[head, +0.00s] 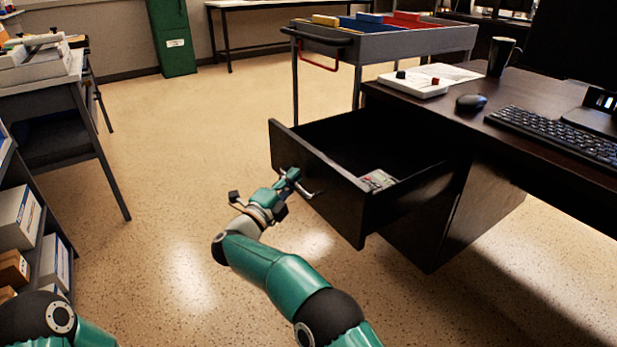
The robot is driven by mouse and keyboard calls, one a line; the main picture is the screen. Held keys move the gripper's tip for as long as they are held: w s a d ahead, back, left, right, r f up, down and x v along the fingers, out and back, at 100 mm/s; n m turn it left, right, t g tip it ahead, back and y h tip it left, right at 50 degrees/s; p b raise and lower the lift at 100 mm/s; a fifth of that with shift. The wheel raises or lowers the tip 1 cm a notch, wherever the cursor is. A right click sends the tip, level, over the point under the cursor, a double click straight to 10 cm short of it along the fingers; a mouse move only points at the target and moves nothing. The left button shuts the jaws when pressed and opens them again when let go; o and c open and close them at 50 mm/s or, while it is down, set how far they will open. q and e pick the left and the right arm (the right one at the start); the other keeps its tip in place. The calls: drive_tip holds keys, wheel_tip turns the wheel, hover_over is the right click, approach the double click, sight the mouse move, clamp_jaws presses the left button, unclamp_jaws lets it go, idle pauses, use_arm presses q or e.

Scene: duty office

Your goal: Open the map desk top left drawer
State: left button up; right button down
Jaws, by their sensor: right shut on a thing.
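The dark map desk (470,205) stands at the right. Its top left drawer (318,178) is pulled well out toward the left, and its inside shows. A small pale patterned item (378,180) lies in the drawer near its front corner. My right gripper (298,184) is at the outer face of the drawer front, shut on the drawer's metal handle (311,193); the fingers cover part of the handle. My left arm shows only at the bottom left corner, and its gripper is out of the picture.
On the desk top are a white device (413,84), a mouse (471,102), a keyboard (560,133) and a black mug (502,56). A trolley (375,45) stands behind the desk. A shelf with boxes (18,230) is at the left. The floor between is clear.

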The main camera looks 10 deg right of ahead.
drive_tip(key=shift+s+d+f+g, duration=0.2)
drive_tip(key=shift+d+f+g, duration=0.05)
drive_tip(key=shift+f+g, duration=0.05)
drive_tip(key=c, duration=1.2)
unclamp_jaws()
drive_tip(key=shift+r, duration=0.1)
drive_tip(key=shift+r, duration=0.1)
